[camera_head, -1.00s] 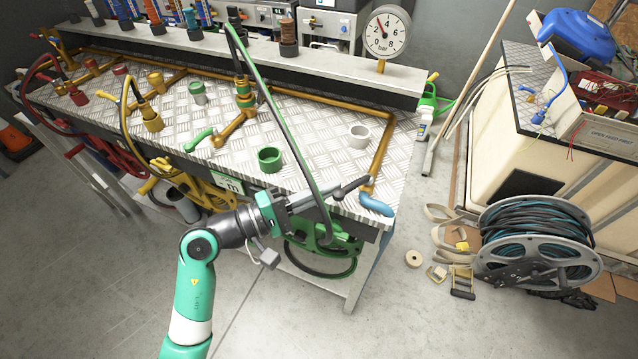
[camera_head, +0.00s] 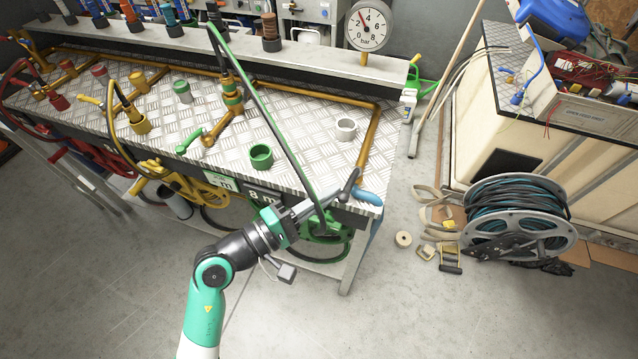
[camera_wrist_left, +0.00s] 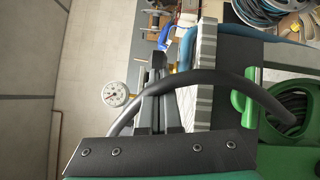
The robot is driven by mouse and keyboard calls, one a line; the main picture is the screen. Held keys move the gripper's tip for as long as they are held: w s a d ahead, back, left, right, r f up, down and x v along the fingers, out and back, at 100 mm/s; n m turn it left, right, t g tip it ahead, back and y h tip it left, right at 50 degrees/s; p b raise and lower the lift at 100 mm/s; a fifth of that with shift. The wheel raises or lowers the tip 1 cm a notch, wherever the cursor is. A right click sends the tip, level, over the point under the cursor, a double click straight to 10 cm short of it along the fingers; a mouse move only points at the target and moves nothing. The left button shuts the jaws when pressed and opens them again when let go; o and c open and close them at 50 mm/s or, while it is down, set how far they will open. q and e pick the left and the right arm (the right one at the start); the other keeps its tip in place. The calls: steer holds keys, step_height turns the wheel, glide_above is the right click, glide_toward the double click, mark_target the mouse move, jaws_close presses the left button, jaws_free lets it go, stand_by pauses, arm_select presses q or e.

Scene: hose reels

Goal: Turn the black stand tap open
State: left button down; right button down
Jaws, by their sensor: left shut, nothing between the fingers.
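The black stand tap's lever (camera_head: 348,183) shows as a short dark bar at the right front corner of the bench, beside the blue outlet (camera_head: 370,197) at the brass pipe's end. My left gripper (camera_head: 338,198) is shut and empty, with its fingertips at the lever's near, rounded end. They look to be touching; the exact contact is hidden. In the left wrist view the shut fingers (camera_wrist_left: 160,100) point up the picture, with a dark part just beyond their tips. My right gripper is not in view.
A green cup (camera_head: 261,157) and a white cup (camera_head: 346,130) stand on the bench. A pressure gauge (camera_head: 369,25) stands behind. A hose reel (camera_head: 515,220) is on the floor at right.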

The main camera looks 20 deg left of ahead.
arm_select(q)
steer(key=shift+s+d+r, duration=0.1)
steer(key=shift+s+d, duration=0.05)
steer(key=shift+d, duration=0.25)
steer(key=shift+d+p, duration=0.1)
steer(key=shift+p, duration=0.25)
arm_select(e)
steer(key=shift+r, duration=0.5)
arm_select(q)
steer(key=shift+s+d, duration=0.1)
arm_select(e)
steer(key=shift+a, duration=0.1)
